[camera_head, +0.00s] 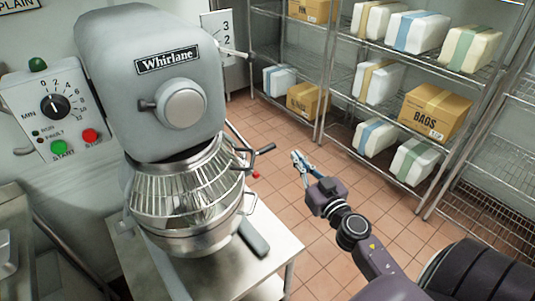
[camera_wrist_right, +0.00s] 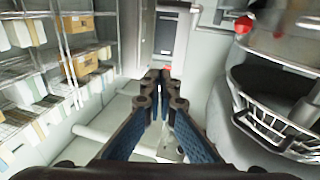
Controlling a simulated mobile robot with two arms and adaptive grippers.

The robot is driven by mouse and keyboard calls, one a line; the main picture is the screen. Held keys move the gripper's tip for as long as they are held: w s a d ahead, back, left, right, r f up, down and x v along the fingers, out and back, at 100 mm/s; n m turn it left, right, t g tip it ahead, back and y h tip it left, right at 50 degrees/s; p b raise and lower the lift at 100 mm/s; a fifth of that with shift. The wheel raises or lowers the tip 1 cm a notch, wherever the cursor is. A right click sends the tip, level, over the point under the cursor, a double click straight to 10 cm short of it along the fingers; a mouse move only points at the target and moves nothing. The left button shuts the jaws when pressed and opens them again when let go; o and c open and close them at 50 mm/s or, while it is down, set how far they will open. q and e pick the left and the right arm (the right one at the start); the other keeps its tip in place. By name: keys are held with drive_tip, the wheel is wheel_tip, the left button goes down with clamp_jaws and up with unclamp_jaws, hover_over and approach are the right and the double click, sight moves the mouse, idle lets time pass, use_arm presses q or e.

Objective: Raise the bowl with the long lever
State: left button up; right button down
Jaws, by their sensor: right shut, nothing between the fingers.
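The steel bowl (camera_head: 200,240) sits under the wire guard of the grey Whirlane mixer (camera_head: 150,75). A lever with a black handle (camera_head: 264,150) sticks out from the mixer's right side, near bowl height; I take it to be the long lever. My right gripper (camera_head: 296,156) is shut and empty, just right of that handle with a visible gap. In the right wrist view its blue fingers (camera_wrist_right: 160,78) meet in the middle, and the wire guard (camera_wrist_right: 270,122) shows at the right. My left gripper is not in view.
A control panel (camera_head: 60,115) with a dial and buttons is at the left. A steel table (camera_head: 280,247) stands below the mixer. Wire shelves (camera_head: 330,75) with boxes and wrapped packs stand behind right. The tiled floor (camera_head: 315,245) between is clear.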

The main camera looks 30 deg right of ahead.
drive_tip(key=w+a+f+n+y+b, duration=0.1)
drive_tip(key=w+f+y, duration=0.1)
drive_tip(key=w, duration=0.5)
drive_tip(key=w+f+n+g+y+b, duration=0.1)
drive_tip(key=w+f+y+b, duration=0.1)
drive_tip(key=w+f, duration=0.3)
drive_tip(key=shift+w+a+f, duration=0.15)
drive_tip(key=shift+w+a, duration=0.2)
drive_tip(key=shift+w, duration=0.5)
drive_tip(key=shift+f, duration=0.1)
